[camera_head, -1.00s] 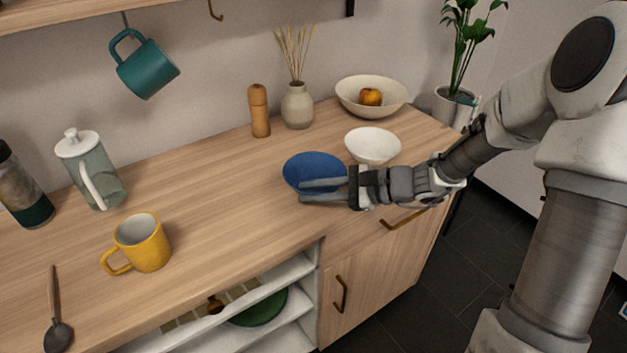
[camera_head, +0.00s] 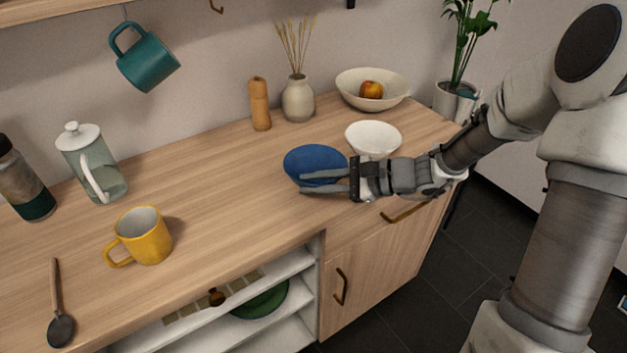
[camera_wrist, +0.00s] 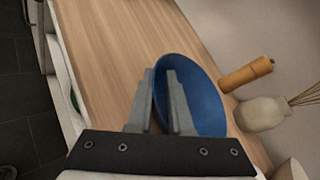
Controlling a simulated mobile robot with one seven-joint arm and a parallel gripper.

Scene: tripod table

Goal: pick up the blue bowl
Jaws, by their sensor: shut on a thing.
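The blue bowl (camera_head: 314,160) is near the front edge of the wooden counter, its inside facing up and a little toward me. In the wrist view the bowl (camera_wrist: 203,97) lies to the right between and beyond the fingers. My gripper (camera_head: 303,184) reaches in from the right at the bowl's near side. In the wrist view my gripper (camera_wrist: 160,80) has its fingers close together with the bowl's near rim between them, one finger inside the bowl and one outside. I cannot tell whether the bowl's base touches the counter.
A white bowl (camera_head: 373,138) stands close behind my gripper. A cream bowl (camera_head: 400,92) with fruit, a vase (camera_head: 298,101) and a wooden mill (camera_head: 260,105) stand at the back. A yellow mug (camera_head: 144,237) is at the left. The counter's middle is clear.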

